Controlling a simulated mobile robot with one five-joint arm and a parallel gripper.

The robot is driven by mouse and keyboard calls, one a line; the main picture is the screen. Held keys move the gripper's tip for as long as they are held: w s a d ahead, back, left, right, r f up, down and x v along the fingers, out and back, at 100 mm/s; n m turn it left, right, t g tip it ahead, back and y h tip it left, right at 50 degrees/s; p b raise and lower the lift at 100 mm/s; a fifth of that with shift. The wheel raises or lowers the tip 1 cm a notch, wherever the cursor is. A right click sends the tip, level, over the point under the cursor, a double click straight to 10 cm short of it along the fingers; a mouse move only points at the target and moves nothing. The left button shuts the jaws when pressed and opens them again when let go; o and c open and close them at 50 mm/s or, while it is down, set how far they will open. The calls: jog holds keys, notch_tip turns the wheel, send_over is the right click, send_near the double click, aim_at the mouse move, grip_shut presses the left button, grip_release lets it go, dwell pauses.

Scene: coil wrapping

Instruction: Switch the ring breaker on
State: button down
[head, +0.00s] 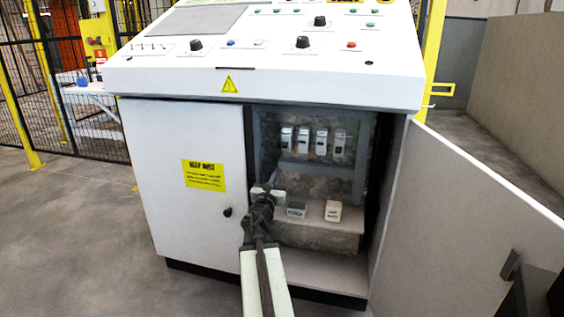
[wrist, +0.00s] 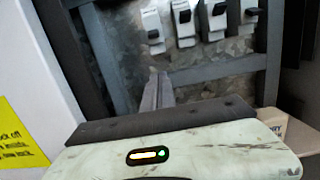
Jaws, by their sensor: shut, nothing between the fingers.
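Several white breakers with black levers sit in a row inside the open cabinet, such as the leftmost breaker (head: 287,138) and the rightmost breaker (head: 339,144). Their labels are too small to read, so I cannot tell which is the ring breaker. In the wrist view the leftmost breaker (wrist: 152,27) shows its black lever lower on its body than its neighbour (wrist: 184,22) does. My gripper (head: 268,190) is inside the cabinet opening, below and left of the row. Its fingers (wrist: 157,88) are shut and empty, apart from the breakers.
The cabinet's left door (head: 190,150) is closed and carries a yellow sign (head: 204,175). The right door (head: 480,200) stands open. Two small labelled boxes, a grey one (head: 297,210) and a pale one (head: 333,211), sit on a ledge below the breakers. A dark frame bar (wrist: 215,72) runs under the row.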

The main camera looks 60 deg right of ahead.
aim_at(285, 145)
jog(key=p+x, duration=0.2)
jog(key=x, duration=0.9)
jog(key=a+r+p, duration=0.1)
jog(key=s+a+r+p, duration=0.1)
jog(key=a+r+p, duration=0.1)
jog(key=shift+s+r, duration=0.1)
jog(key=shift+r, duration=0.05)
